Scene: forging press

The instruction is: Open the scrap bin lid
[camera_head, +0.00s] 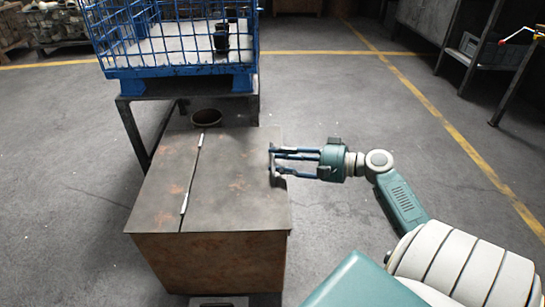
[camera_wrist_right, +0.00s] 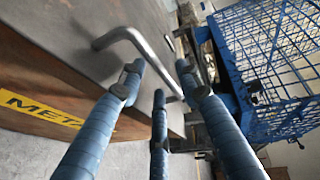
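The scrap bin (camera_head: 215,265) is a rusty brown metal box in the middle of the head view. Its flat grey lid (camera_head: 235,205) lies shut, with a hinge line across its left part. A bent metal bar handle (camera_wrist_right: 122,36) stands on the lid in the right wrist view. My right gripper (camera_head: 272,163) is at the lid's right edge, by the handle; it also shows in the wrist view (camera_wrist_right: 158,74). Its fingers are spread apart, with the handle bar passing between their tips. I cannot tell whether they touch it. My left gripper is not in view.
A blue wire cage (camera_head: 180,72) stands on a dark metal stand (camera_head: 133,130) just behind the bin. A round dark container (camera_head: 206,117) sits at the bin's back edge. Open concrete floor lies to the right, with a workbench (camera_head: 480,60) further back.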

